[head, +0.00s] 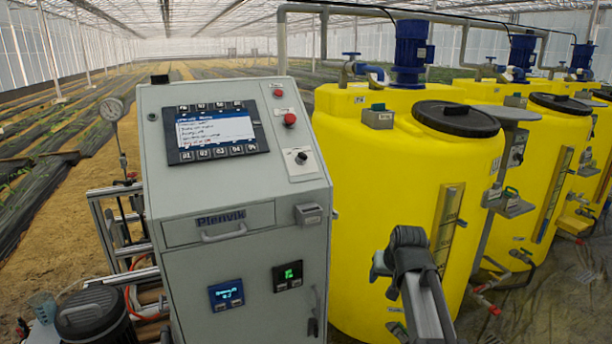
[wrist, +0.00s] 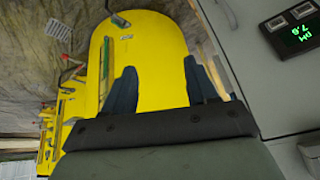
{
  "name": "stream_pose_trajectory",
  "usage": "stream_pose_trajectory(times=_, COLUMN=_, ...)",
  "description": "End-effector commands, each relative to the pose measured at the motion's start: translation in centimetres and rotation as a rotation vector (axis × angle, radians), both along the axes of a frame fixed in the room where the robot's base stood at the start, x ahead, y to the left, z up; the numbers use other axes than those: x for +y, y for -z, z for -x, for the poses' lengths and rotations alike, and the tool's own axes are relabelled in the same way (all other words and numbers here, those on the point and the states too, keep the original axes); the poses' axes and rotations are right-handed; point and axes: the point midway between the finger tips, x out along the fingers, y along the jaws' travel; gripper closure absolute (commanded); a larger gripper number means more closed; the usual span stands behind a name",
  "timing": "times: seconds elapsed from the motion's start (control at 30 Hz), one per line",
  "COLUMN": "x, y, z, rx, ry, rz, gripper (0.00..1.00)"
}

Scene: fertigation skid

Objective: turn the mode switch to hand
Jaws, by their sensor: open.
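The mode switch (head: 301,157) appears to be the small black rotary knob on a pale plate, on the sloped panel of the grey cabinet (head: 190,190). Its labels and pointer direction are too small to read in the head view. It is not visible in the wrist view. My gripper (wrist: 158,78) is open and empty in the wrist view, its two dark fingers apart in front of a yellow tank. In the head view my arm's dark end (head: 408,250) is to the right of the cabinet and lower than the switch, well apart from it.
Red buttons (head: 289,119) sit above the switch, and a screen with keys (head: 215,131) lies left of it. A drawer handle (head: 224,233) and a small box (head: 309,214) stick out below. Yellow tanks (head: 360,170) stand close on the right. A green display (wrist: 299,34) shows in the wrist view.

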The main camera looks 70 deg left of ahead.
Motion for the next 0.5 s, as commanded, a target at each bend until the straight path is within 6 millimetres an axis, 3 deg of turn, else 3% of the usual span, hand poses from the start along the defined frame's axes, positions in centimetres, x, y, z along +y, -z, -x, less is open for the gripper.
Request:
stream_pose_trajectory(times=0.03, x=2.1, y=-2.7, z=0.8, rx=-0.005, ry=-0.017, rz=-0.025, gripper=0.43)
stream_pose_trajectory(times=0.2, x=6.6, y=-11.0, z=3.8, rx=-0.011, ry=-0.061, rz=-0.099, gripper=0.43)
stream_pose_trajectory(times=0.5, x=12.3, y=-26.5, z=8.5, rx=0.014, ry=-0.106, rz=-0.217, gripper=0.43)
